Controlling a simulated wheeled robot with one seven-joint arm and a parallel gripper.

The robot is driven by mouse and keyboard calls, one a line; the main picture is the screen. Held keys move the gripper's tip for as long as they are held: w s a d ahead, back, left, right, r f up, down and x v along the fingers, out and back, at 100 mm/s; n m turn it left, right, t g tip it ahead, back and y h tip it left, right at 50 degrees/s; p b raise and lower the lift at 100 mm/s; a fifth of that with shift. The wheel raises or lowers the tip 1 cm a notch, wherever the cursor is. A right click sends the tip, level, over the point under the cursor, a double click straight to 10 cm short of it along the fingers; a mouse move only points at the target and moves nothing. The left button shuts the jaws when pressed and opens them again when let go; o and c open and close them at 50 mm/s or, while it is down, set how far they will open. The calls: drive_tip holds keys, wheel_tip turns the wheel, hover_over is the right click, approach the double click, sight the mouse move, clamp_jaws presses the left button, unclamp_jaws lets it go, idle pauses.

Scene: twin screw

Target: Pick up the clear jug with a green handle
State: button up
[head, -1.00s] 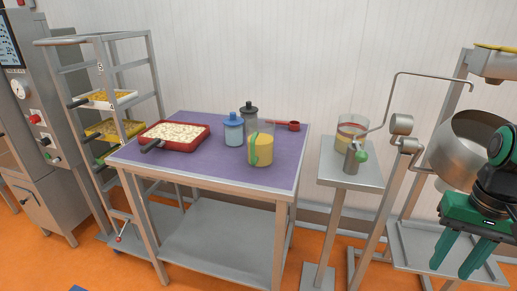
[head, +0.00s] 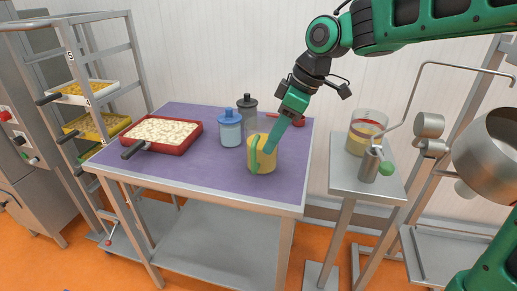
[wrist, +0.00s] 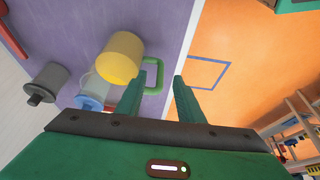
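The clear jug (head: 262,160) with yellow contents stands upright on the purple table top (head: 210,182), near its right side. Its green handle (head: 254,152) faces the front left in the head view. My gripper (head: 270,138) reaches down to the jug from the upper right. In the wrist view the jug (wrist: 120,58) lies left of the fingers, and the handle (wrist: 152,62) shows between or just beyond the fingertips. My gripper (wrist: 157,82) is open, with a gap between the fingers. I cannot tell whether either finger touches the handle.
A blue-lidded jar (head: 230,130) and a dark-lidded jar (head: 247,104) stand behind the jug. A red tray (head: 180,145) of pale pieces lies at left. A red-handled cup (head: 298,121) sits behind. A small steel stand (head: 365,184) holds another clear container (head: 362,139) at right.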

sight(256, 170)
drive_tip(key=shift+a+r+x, duration=0.1)
drive_tip(key=shift+a+x, duration=0.05)
drive_tip(key=shift+x, duration=1.45)
drive_tip(key=shift+a+r+x, duration=0.1)
drive_tip(key=shift+a+x, duration=0.1)
drive_tip(key=shift+x, duration=1.4)
drive_tip(key=shift+a+x, duration=0.15)
drive_tip(key=shift+x, duration=1.4)
drive_tip(key=shift+w, duration=0.1)
drive_tip(key=shift+c, duration=0.3)
clamp_jaws()
